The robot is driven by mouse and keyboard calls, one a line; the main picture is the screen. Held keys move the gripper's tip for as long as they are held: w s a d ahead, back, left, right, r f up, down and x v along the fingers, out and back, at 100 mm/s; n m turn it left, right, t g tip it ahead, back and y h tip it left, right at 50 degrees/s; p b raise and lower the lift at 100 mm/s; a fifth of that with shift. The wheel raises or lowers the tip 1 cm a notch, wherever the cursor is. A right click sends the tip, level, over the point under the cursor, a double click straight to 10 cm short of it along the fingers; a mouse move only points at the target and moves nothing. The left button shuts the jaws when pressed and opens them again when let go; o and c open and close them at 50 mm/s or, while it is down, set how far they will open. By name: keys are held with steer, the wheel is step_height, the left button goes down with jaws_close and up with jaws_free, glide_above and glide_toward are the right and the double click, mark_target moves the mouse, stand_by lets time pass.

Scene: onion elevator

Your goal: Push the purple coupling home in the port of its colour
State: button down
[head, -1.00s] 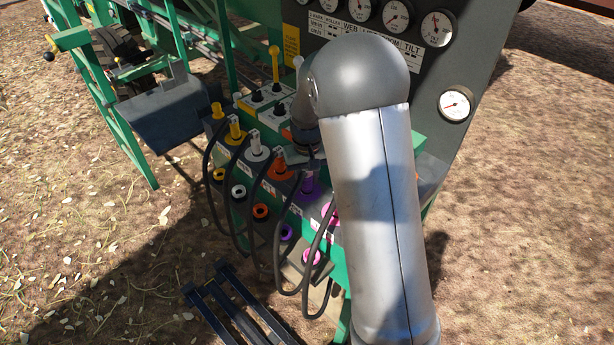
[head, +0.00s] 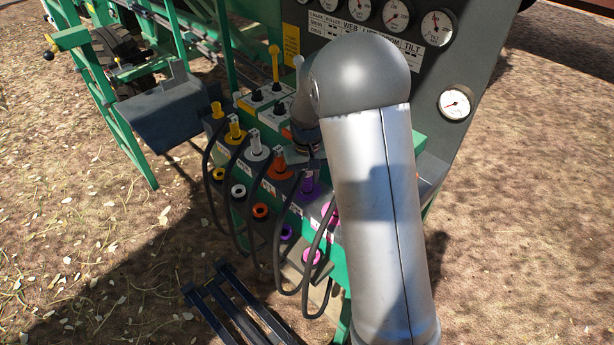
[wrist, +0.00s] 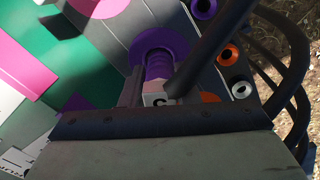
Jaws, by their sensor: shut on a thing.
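The purple coupling (wrist: 157,68) is between the fingers of my gripper (wrist: 155,86) in the wrist view. My gripper is shut on it. A pale end marked with a letter C faces the camera, and a dark hose leaves it to the upper right. The coupling's far end meets a wide purple ring (wrist: 160,40) on a grey block. I cannot tell how deep it sits. In the head view the purple coupling (head: 308,184) shows just below my gripper, on the upper sloping row, and my arm hides much of the gripper.
A lower row holds a smaller purple ring (head: 286,231), an orange ring (head: 260,211), a white ring (head: 238,191) and a pink ring (head: 312,256). An orange coupling (head: 280,168) stands close on the left and a pink one (head: 331,212) on the right. Hoses loop in front.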

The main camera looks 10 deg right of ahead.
steer(key=shift+f, duration=0.1)
steer(key=c, duration=0.6)
jaws_free()
steer(key=shift+r, duration=0.2)
steer(key=shift+r+p, duration=2.2)
steer(key=shift+r, duration=1.2)
